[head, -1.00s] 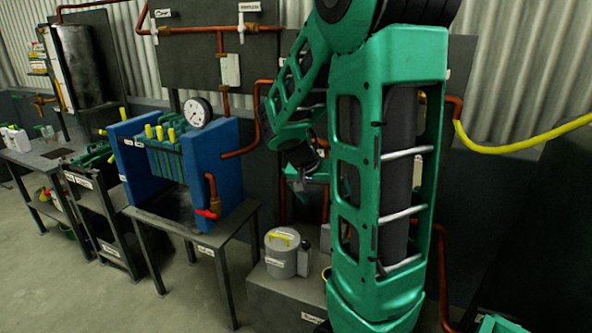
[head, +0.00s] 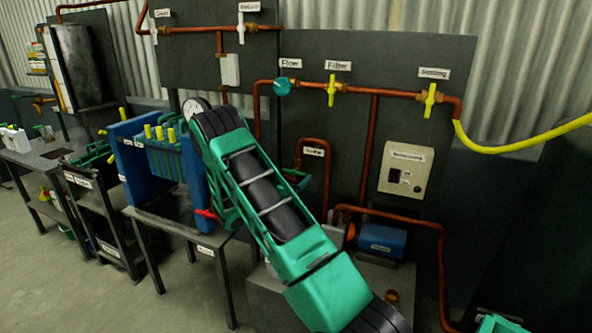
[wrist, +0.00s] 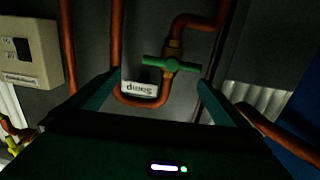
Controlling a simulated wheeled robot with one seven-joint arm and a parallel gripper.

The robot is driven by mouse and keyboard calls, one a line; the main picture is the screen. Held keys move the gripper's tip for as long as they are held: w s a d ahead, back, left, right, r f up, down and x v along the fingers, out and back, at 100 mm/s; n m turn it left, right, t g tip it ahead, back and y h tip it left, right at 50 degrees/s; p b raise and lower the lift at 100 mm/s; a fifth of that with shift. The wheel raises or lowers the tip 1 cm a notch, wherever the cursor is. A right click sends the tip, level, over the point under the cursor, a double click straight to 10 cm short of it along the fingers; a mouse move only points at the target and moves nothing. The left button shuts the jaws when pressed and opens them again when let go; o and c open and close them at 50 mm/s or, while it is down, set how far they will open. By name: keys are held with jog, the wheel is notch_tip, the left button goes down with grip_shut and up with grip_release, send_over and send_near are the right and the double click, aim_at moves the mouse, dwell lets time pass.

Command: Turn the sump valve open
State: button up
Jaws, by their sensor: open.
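The sump valve has a green bar handle (wrist: 175,64) on a copper pipe, in front of my gripper in the wrist view. The handle lies nearly level in that view, across the upright pipe. The sump label (wrist: 140,89) appears upside down beside it. My gripper (wrist: 159,78) is open and empty. Its two fingers stand left and right of the handle, which looks to be a little beyond the tips; contact cannot be told.
Above are the flow valve (head: 282,86), the yellow filter handle (head: 331,90) and the yellow bottling handle (head: 430,100). A switch box (head: 406,170) and blue pump (head: 382,240) stand to the right. The blue press (head: 126,160) stands left. Copper pipes surround the valve closely.

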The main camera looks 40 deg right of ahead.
aim_at(296, 167)
jog(key=shift+n+t, duration=0.4)
jog(key=shift+t, duration=0.2)
jog(key=x, duration=0.3)
jog(key=w+x, duration=0.1)
jog(key=x, duration=0.3)
jog(key=f+x, duration=0.1)
jog(key=x, duration=0.2)
jog(key=shift+w+f, duration=0.1)
jog(key=shift+w, duration=0.45)
jog(key=c, duration=0.9)
jog(key=shift+w, duration=0.15)
